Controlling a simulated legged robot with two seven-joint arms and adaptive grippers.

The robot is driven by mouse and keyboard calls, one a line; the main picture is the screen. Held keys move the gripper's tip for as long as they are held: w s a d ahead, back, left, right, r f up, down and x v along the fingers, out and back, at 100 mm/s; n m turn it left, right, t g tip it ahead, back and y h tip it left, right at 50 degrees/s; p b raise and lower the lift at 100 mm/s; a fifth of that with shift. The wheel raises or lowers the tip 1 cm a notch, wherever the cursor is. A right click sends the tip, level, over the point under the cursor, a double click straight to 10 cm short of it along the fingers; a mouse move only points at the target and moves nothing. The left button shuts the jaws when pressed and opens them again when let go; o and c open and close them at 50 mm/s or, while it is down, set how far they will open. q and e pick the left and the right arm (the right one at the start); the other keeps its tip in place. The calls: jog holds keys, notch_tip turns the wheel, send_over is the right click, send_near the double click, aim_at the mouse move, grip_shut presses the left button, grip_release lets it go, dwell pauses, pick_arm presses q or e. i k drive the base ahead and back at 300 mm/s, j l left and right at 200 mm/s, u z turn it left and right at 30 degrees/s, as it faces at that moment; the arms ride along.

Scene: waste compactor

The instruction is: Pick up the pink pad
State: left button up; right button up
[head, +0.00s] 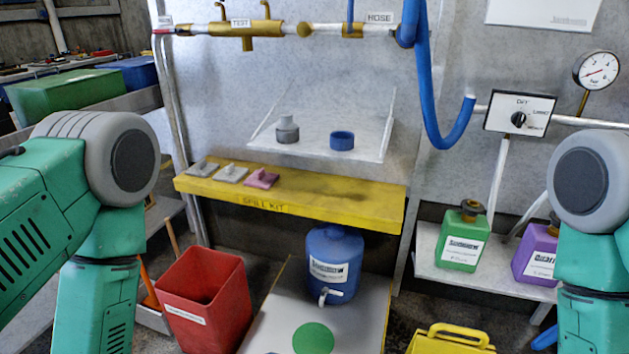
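The pink pad (262,179) lies on the yellow shelf marked SPILL KIT (330,206), towards its left part. It is the rightmost of three small pads in a row. A white pad (231,174) lies just left of it, and a grey pad (203,168) is further left. Each pad has a small raised part on top. My green arms come in at the left and right edges, well apart from the pads. Neither of my grippers is in view.
A blue jug (335,262) stands below the shelf, and a red bin (205,299) stands on the floor to its left. A higher tray (315,143) holds a grey fitting (287,130) and a blue ring (342,140). A blue hose (424,90) hangs at right. The shelf's right half is clear.

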aim_at(261, 179)
jog(key=i+j+z, duration=0.1)
jog(key=j+z, duration=0.25)
jog(key=z, duration=0.15)
jog(key=i+j+z, duration=0.1)
jog(key=j+z, duration=0.6)
jog(key=z, duration=0.25)
